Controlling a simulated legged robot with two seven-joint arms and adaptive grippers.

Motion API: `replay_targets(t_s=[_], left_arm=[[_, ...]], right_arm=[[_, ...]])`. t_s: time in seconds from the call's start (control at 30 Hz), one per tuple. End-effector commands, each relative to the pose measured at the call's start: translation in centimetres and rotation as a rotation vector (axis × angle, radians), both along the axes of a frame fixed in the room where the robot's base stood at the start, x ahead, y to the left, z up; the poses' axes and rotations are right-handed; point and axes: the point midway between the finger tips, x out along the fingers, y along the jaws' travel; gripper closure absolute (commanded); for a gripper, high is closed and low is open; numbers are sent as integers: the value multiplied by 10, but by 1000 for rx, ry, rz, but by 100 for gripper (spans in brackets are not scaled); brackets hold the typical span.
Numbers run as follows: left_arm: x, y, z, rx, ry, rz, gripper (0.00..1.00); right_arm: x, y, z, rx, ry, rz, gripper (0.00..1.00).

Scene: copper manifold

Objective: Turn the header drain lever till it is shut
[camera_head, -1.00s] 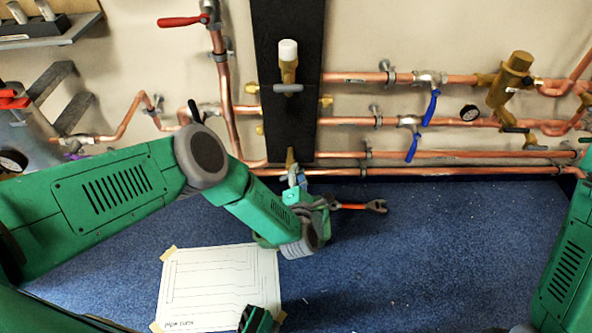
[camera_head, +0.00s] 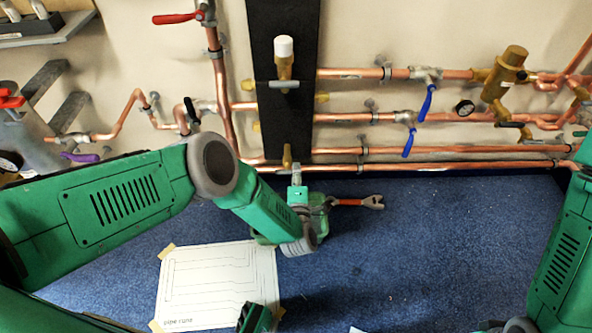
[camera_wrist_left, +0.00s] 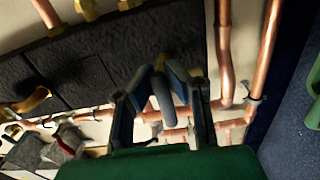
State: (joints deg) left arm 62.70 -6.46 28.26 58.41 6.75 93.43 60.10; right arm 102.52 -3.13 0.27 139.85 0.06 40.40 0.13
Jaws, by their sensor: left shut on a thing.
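The header drain valve (camera_head: 287,155) is a brass fitting at the foot of the black panel. It also shows as brass behind the fingers in the left wrist view (camera_wrist_left: 179,70). Its grey lever (camera_wrist_left: 161,86) lies between my left fingers. My left gripper (camera_head: 296,178) is just below the valve in the head view, and shut on the lever in the left wrist view (camera_wrist_left: 168,92).
A wrench with an orange handle (camera_head: 350,202) lies on the blue floor right of my left gripper. A taped paper drawing (camera_head: 217,285) lies nearer. Copper pipes with blue levers (camera_head: 427,102) run along the wall at right. The floor at right is clear.

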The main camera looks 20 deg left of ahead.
Motion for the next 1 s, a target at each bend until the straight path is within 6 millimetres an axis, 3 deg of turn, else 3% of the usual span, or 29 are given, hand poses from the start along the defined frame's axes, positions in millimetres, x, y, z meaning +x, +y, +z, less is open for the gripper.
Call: replay_targets(t_s=[0.03, 0.43, 0.5, 0.53, 0.83, 1.0], left_arm=[[-6, -7, -7, 1, 23, -15, 100], [-7, -8, -8, 8, 26, -16, 100], [-6, -7, -8, 7, 25, -15, 73], [-6, -7, -8, 7, 25, -14, 68], [-4, -3, -4, 10, 14, -8, 68], [-18, -8, -4, 8, 14, -8, 68]], right_arm=[[0, 0, 0, 0, 0, 0, 60], [0, 0, -1, 0, 0, 0, 60], [0, 0, -1, 0, 0, 0, 60], [0, 0, -1, 0, 0, 0, 60], [-1, 0, 0, 0, -1, 0, 60], [-1, 0, 0, 0, -2, 0, 60]])
